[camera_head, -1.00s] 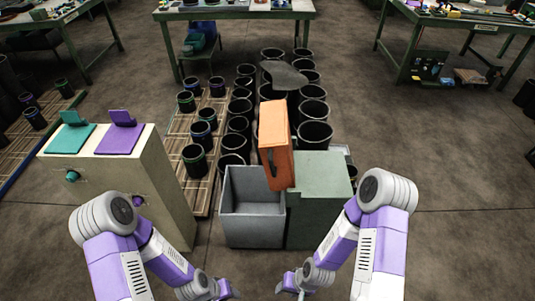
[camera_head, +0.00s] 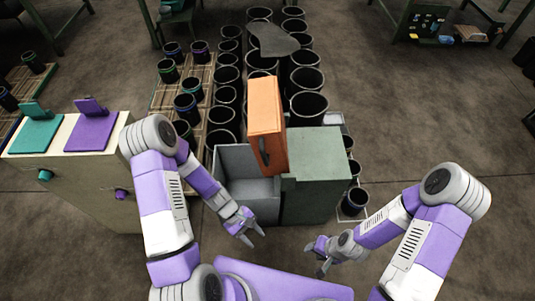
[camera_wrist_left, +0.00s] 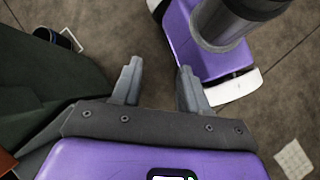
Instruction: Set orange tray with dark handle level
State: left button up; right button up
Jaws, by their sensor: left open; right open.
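The orange tray (camera_head: 265,104) stands steeply tilted in the head view, one end up and the other low between the grey bin and the green block. My left gripper (camera_head: 252,236) is open and empty in front of the grey bin, below and apart from the tray. Its open fingers also show in the left wrist view (camera_wrist_left: 158,82), with bare floor between them. My right gripper (camera_head: 322,258) is open and empty, lower and to the right, apart from the tray.
The grey bin (camera_head: 232,160) is open-topped. The green block (camera_head: 322,168) stands against its right side. Several black buckets (camera_head: 308,108) stand behind. A cream cabinet (camera_head: 75,190) with teal and purple pads is at left. Floor at right (camera_head: 420,120) is clear.

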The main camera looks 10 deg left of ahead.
pick_arm(q)
jog(key=w+a+r+n+t+h, duration=0.2)
jog(key=w+r+n+t+h, duration=0.3)
jog(key=w+r+n, duration=0.4)
jog(key=n+t+h, duration=0.3)
jog(key=t+h, duration=0.1)
jog(key=t, duration=0.2)
send_near(265, 157)
jog(key=w+d, duration=0.2)
jog(key=x, duration=0.5)
jog(key=f+b+x, duration=0.1)
jog(key=x, duration=0.1)
jog(key=shift+w+d, duration=0.1)
jog(key=shift+d, duration=0.1)
grip_shut()
